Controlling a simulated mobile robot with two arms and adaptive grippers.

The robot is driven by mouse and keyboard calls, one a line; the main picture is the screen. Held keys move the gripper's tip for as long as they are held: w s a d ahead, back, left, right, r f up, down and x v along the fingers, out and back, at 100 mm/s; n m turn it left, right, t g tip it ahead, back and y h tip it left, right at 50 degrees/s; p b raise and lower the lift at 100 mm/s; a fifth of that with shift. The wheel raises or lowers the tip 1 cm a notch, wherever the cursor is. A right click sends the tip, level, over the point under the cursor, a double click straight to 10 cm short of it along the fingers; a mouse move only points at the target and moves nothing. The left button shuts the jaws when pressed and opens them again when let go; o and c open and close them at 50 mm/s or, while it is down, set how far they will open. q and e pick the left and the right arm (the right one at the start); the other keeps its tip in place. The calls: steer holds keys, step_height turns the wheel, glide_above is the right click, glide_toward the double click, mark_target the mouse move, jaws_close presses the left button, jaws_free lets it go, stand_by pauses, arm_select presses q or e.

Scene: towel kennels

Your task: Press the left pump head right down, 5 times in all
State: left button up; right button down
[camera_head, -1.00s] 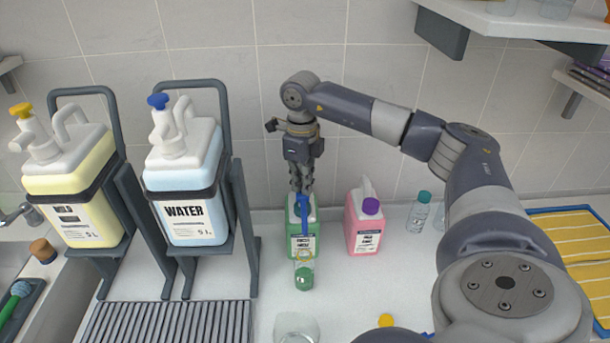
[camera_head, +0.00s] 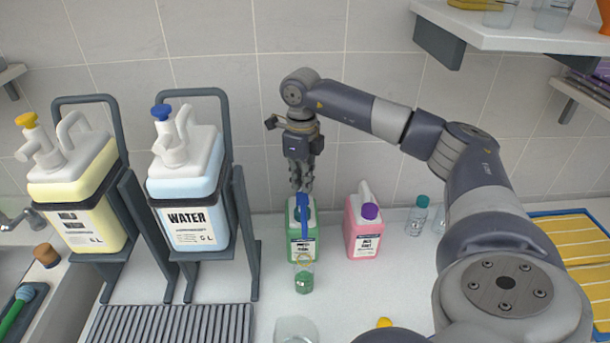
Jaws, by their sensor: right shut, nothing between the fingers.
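A blue pump head (camera_head: 303,211) sits on a jug of green liquid (camera_head: 292,244) in the middle, its spout pointing toward me. A small clear vessel with green liquid (camera_head: 303,281) stands under the spout. My right gripper (camera_head: 302,189) is shut and empty, pointing down just over the blue head; I cannot tell whether it touches. A yellow pump head (camera_head: 26,120) tops the yellow canister (camera_head: 80,180) at far left. Another blue pump head (camera_head: 161,112) tops the canister labelled WATER (camera_head: 185,185). My left gripper is not in view.
A pink jug with a purple cap (camera_head: 361,236) stands close right of the green jug. A small clear bottle (camera_head: 417,217) is further right. A clear glass (camera_head: 296,329) stands in front. A shelf (camera_head: 510,28) overhangs at upper right.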

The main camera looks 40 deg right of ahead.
mark_target(302, 195)
steer(key=shift+f, duration=0.15)
steer(key=shift+f+b, duration=1.7)
steer(key=shift+f, duration=0.8)
steer(key=shift+r, duration=0.15)
steer(key=shift+r+p, duration=2)
steer(key=shift+r, duration=0.5)
step_height(302, 195, up, 6)
steer(key=p, duration=0.4)
steer(key=shift+p, duration=0.3)
